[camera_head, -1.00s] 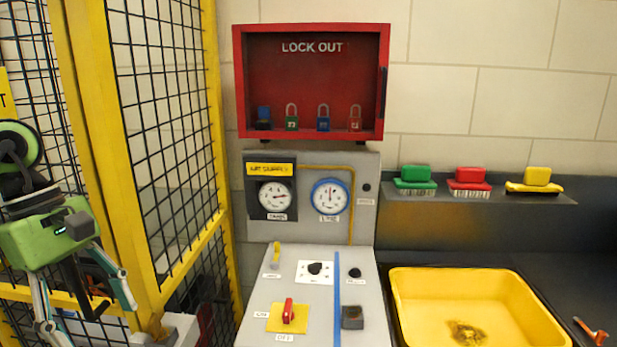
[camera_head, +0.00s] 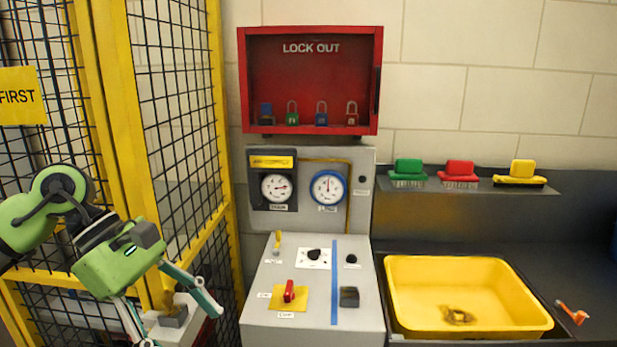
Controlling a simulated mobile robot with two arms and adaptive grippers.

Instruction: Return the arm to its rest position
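My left arm comes in from the left edge, in front of the yellow mesh fence. Its green gripper (camera_head: 181,327) points down and to the right. The two fingers are spread apart with no object seen between them, so it is open. The lower fingertip is close to the bottom picture edge. A small block on a pale surface (camera_head: 173,317) shows behind and between the fingers; I see no contact with it. My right arm and gripper are not in view.
The yellow fence (camera_head: 122,150) stands close to the arm. Right of it are the grey control panel (camera_head: 310,335) with a red switch (camera_head: 289,291), the red lockout box (camera_head: 310,131) with padlocks, a yellow tray (camera_head: 470,275) and several brushes (camera_head: 460,170). A small orange-red tool (camera_head: 573,312) lies at right.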

